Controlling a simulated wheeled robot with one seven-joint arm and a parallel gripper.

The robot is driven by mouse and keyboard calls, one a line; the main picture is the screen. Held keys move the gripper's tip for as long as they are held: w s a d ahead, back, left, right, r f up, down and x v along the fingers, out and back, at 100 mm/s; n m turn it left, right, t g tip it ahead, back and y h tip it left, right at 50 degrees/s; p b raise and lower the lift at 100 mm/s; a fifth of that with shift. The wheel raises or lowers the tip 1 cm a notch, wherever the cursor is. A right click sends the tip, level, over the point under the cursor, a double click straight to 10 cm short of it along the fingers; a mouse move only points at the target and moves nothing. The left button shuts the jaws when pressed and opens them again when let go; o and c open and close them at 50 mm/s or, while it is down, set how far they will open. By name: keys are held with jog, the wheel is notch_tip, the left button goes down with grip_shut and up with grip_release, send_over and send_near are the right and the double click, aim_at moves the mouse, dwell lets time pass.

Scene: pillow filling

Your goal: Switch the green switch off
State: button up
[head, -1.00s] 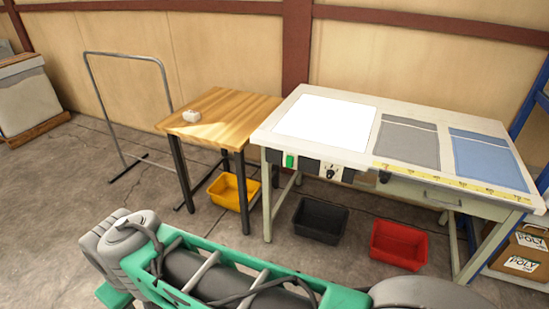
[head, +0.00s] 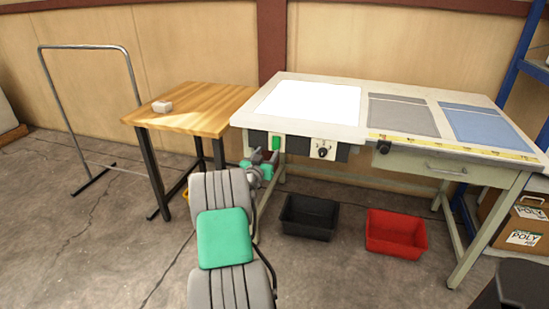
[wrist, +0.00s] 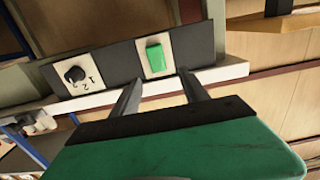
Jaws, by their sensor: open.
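The green switch (head: 277,145) sits on a dark panel on the front of the white-topped workbench (head: 300,128), left of a black rotary knob (head: 322,152). In the wrist view the green switch (wrist: 155,57) is on a pale plate just beyond my fingertips, and the knob (wrist: 75,74) is to its left. My gripper (head: 262,160) is just below and left of the switch in the head view. In the wrist view my gripper (wrist: 160,82) has its two fingers apart with nothing between them. I cannot tell whether a finger touches the panel.
A wooden table (head: 195,118) with a small white object (head: 162,106) stands left of the bench. A black bin (head: 308,218) and a red bin (head: 395,233) are on the floor below it. A metal rack (head: 90,47) stands at far left.

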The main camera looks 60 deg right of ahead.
aim_at(276, 140)
jog(key=d, duration=0.8)
jog(key=shift+w, duration=0.4)
jog(key=shift+c, duration=0.4)
grip_shut()
